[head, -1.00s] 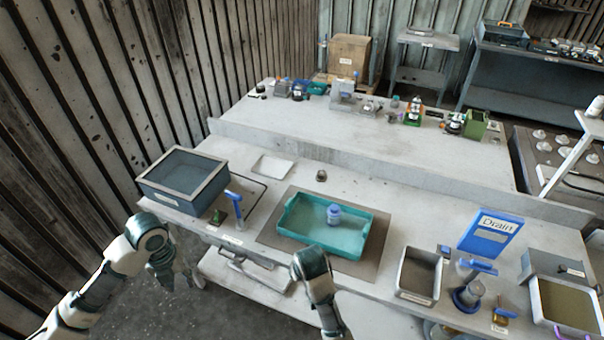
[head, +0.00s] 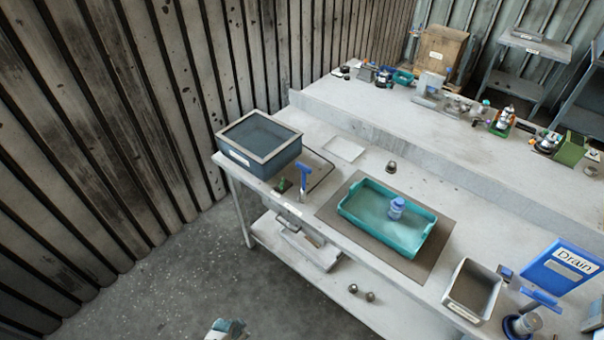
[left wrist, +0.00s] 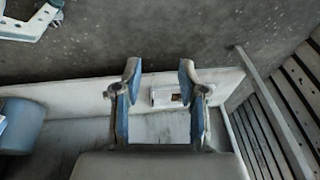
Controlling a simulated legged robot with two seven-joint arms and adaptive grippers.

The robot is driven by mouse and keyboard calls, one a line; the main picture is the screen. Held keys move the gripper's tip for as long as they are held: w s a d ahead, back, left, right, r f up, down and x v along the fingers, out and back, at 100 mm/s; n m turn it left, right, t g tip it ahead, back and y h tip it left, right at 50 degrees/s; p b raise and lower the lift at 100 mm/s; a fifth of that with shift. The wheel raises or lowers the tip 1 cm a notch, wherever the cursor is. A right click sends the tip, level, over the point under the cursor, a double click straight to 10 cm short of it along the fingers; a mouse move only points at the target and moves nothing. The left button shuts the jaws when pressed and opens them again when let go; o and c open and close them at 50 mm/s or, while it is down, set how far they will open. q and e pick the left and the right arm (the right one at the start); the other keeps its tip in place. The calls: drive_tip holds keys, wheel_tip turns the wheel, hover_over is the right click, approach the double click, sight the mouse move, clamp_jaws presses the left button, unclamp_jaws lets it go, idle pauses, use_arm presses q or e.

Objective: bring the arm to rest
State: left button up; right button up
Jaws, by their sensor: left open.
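My left gripper (left wrist: 160,95) shows in the left wrist view with its two blue-padded fingers apart and nothing between them. Behind it in that view are a pale shelf or ledge and the grey floor. In the head view only a small teal and white piece of my arm shows at the bottom edge, above the floor. No gripper shows there. My right gripper is in neither view.
Open floor (head: 160,280) lies left of the bench, before a slatted wall.

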use_arm(q)
drive_tip(key=s+f+n+g, duration=0.1)
drive_tip(key=s+f+n, duration=0.2)
drive_tip(key=s, duration=1.4)
drive_tip(key=s+f+n+y, duration=0.1)
drive_tip(key=s+f+n, duration=0.2)
drive_tip(key=s+f, duration=0.5)
drive_tip(key=shift+s+a+f+g, duration=0.15)
drive_tip(key=shift+s+g, duration=0.25)
drive_tip(key=shift+s, duration=4)
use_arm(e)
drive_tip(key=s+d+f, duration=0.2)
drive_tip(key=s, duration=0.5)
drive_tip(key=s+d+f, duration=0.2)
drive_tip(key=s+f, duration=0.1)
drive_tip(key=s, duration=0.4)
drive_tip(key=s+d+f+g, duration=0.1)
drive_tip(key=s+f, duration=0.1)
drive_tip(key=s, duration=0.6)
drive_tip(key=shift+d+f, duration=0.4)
